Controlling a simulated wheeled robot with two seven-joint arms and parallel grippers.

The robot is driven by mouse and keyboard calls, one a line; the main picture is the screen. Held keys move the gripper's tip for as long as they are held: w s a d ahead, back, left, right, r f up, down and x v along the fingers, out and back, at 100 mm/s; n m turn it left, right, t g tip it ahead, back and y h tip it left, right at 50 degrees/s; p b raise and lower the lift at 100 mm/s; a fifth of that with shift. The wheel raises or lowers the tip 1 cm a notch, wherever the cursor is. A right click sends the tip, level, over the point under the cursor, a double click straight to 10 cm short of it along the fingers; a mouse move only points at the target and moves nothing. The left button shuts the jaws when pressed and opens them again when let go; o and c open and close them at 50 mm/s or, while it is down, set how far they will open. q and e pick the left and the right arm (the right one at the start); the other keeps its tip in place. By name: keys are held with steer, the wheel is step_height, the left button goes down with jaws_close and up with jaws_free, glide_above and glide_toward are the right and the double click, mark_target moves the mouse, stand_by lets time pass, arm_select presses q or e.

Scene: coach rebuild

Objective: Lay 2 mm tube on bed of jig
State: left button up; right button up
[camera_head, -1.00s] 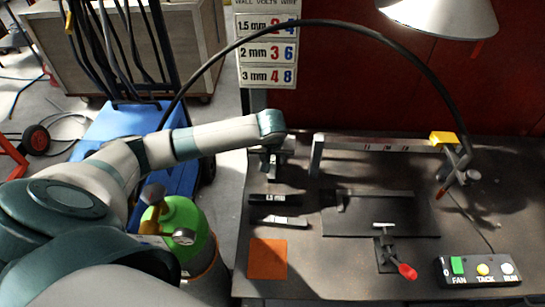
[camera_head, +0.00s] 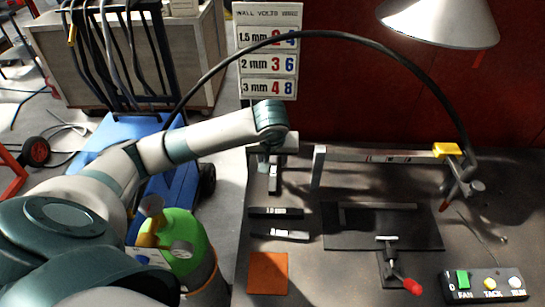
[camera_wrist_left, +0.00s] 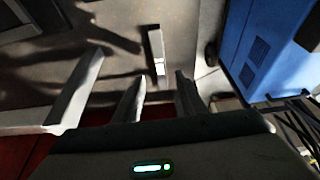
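My left gripper (camera_head: 268,160) is at the back left of the bench, over a short tube piece (camera_head: 273,180) lying front to back. In the left wrist view the two fingers (camera_wrist_left: 160,100) are apart with nothing between them. That piece, with a white label (camera_wrist_left: 159,67), lies beyond the gap between the fingertips. The jig (camera_head: 360,234) is a dark plate with a back bar and a red-handled clamp (camera_head: 411,287). My right gripper is out of view.
A long metal bar (camera_head: 380,157) stands behind the jig, with a yellow block (camera_head: 447,150) at its right. A black cable (camera_head: 345,35) arches above. An orange square (camera_head: 268,273) and a button box (camera_head: 484,285) lie at the front. A wall-volts chart (camera_head: 268,55) hangs behind.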

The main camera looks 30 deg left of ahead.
arm_select(q)
steer(key=shift+v, duration=1.95)
steer(key=shift+o, duration=0.2)
